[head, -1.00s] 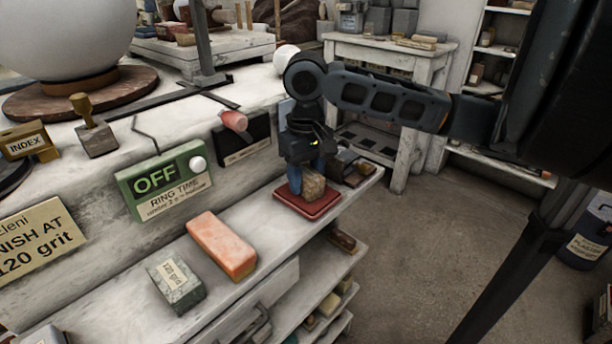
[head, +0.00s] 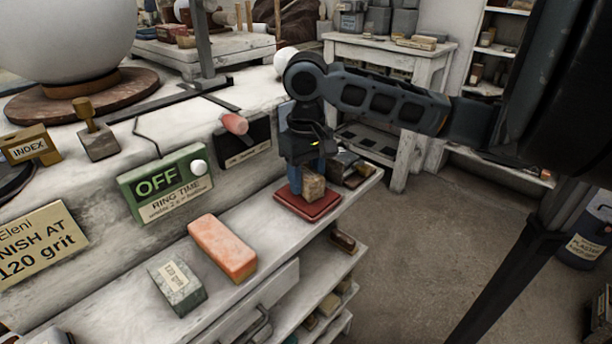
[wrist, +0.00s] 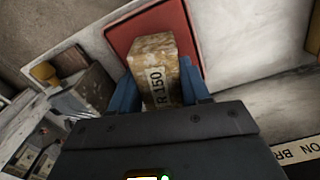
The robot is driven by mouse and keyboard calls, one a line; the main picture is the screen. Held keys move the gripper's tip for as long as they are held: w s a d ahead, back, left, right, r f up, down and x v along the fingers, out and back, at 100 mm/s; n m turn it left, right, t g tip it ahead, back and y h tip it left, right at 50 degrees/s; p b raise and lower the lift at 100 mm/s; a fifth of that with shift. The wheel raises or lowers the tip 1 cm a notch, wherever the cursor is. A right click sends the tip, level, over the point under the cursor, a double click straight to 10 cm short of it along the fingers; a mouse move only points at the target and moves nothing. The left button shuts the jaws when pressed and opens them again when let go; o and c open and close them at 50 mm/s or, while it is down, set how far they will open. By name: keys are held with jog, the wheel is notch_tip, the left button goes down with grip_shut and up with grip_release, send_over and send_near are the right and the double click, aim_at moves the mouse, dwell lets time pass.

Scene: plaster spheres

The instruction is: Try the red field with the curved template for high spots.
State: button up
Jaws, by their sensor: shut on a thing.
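My gripper (wrist: 160,90) has its blue fingers on either side of a worn tan block (wrist: 155,62) marked R 150, and is shut on it. In the head view my gripper (head: 306,184) and the block (head: 313,187) are over a red pad (head: 318,207) on the lower shelf. The block appears to rest on the pad. The red pad also shows in the wrist view (wrist: 122,36). A large white sphere (head: 60,40) stands on a round brown base at the upper left. No red field shows on its visible part; its top is cut off.
An orange-pink block (head: 222,248) and a grey 120 grit block (head: 176,285) lie on the shelf. A green OFF ring-time box (head: 160,185) stands behind them. A metal post (head: 203,50) rises beside the sphere. Open floor (head: 400,240) lies right of the shelf.

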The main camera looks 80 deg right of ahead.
aim_at(307, 172)
jog(key=shift+r+p, duration=2.55)
jog(key=shift+r, duration=0.7)
jog(key=shift+f, duration=0.1)
